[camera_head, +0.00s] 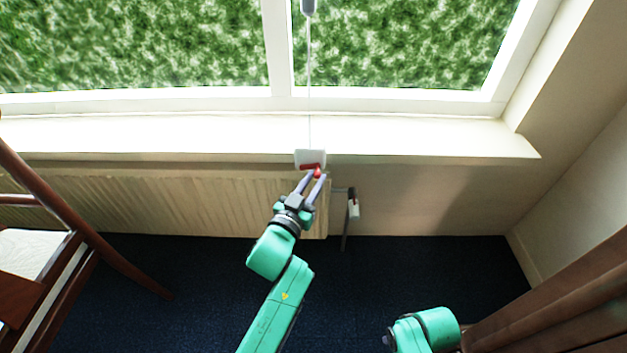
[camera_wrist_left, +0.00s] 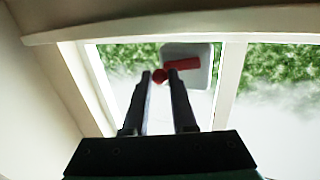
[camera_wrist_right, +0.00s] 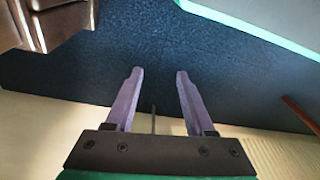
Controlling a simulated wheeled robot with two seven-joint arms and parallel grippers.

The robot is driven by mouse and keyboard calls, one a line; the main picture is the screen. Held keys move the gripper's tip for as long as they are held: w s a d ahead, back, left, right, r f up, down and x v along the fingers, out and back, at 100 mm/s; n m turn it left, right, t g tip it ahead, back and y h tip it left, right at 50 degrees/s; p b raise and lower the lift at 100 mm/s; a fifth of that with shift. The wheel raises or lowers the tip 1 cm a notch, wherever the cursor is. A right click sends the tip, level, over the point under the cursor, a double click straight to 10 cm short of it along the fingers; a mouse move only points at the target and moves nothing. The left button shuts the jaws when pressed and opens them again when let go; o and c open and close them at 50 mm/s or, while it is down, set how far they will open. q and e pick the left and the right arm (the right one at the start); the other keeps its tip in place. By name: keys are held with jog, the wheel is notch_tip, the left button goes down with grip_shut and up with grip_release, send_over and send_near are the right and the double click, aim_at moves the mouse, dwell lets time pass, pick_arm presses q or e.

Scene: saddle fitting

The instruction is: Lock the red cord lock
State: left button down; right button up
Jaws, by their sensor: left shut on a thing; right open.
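The red cord lock (camera_head: 309,166) is on a small white plate (camera_head: 303,155) at the front edge of the windowsill. A thin pale cord (camera_head: 309,90) runs up from it. My left gripper (camera_head: 316,177) is shut on the lock's round red knob. In the left wrist view, the red bar (camera_wrist_left: 185,65) extends right from the knob between my left fingertips (camera_wrist_left: 160,76), with the white plate (camera_wrist_left: 203,54) behind. The fingers partly hide the knob. My right gripper (camera_wrist_right: 159,72) is open and empty, facing the dark floor, far from the lock.
A radiator (camera_head: 180,205) stands under the windowsill (camera_head: 150,135), with a valve and pipe (camera_head: 353,207) at its right end. A wooden chair (camera_head: 75,250) is at left. Brown furniture (camera_head: 560,305) is at lower right, near my right arm. The dark floor (camera_head: 190,285) between is clear.

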pick_arm(q)
jog(key=shift+f+m+g+p, duration=0.4)
jog(key=shift+m+p, duration=0.6)
jog(key=shift+p, duration=0.2)
jog(key=c, duration=0.7)
grip_release()
jog(key=shift+c, duration=0.2)
jog(key=shift+r, duration=0.1)
pick_arm(e)
notch_tip(320, 180, down, 6)
jog(key=s+d, duration=0.1)
jog(key=s, duration=0.1)
jog(key=shift+s+d+f, duration=0.25)
jog(key=shift+s+d, duration=0.05)
jog(key=shift+s, duration=0.05)
pick_arm(q)
jog(key=p+v, duration=0.2)
jog(key=v, duration=1.2)
jog(key=shift+s, duration=0.4)
pick_arm(e)
jog(key=s+f, duration=0.1)
jog(key=s+d+f, duration=0.1)
jog(key=s+f, duration=0.1)
